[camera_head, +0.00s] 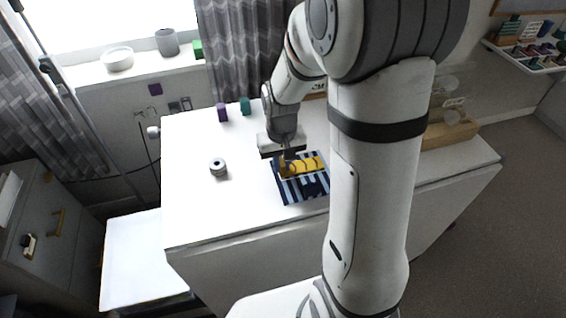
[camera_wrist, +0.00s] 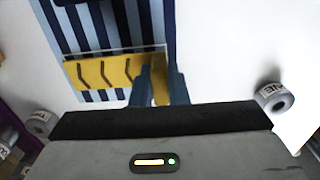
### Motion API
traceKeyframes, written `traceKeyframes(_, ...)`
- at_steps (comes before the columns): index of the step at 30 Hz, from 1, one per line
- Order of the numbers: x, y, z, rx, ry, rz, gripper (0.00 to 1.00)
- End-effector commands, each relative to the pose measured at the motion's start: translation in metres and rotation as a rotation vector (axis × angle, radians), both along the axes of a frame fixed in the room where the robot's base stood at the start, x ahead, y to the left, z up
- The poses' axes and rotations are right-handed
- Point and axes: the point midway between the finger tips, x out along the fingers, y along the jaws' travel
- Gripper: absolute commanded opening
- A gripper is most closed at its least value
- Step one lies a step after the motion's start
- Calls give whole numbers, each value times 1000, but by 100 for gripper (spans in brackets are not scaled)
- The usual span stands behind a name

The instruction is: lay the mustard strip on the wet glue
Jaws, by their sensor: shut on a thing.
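My gripper (camera_wrist: 160,88) is shut on a narrow mustard strip (camera_wrist: 160,78), which stands out between its fingers; in the head view the gripper (camera_head: 287,157) is over the striped cloth. Beside the held strip, to its left in the wrist view, a mustard band (camera_wrist: 88,74) lies across the blue-striped cloth (camera_wrist: 80,22). The band also shows in the head view (camera_head: 310,164). I cannot tell whether the held strip touches the cloth.
A grey ring-shaped cylinder (camera_head: 218,168) stands left of the cloth on the white table (camera_head: 200,215). A purple block (camera_head: 222,113) and a teal block (camera_head: 245,105) stand at the back edge. A wooden box (camera_head: 450,132) is at the right. The table's left front is clear.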

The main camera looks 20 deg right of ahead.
Motion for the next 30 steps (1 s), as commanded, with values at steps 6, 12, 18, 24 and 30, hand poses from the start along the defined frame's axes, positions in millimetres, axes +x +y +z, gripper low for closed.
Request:
traceKeyframes(6,0,0,-3,0,-2,-1,0)
traceKeyframes(12,0,-1,-8,0,-1,-1,0)
traceKeyframes(18,0,-1,-6,0,-1,-1,30)
traceKeyframes(24,0,-1,-6,0,-1,-2,36)
traceKeyframes(30,0,-1,0,0,-2,-2,36)
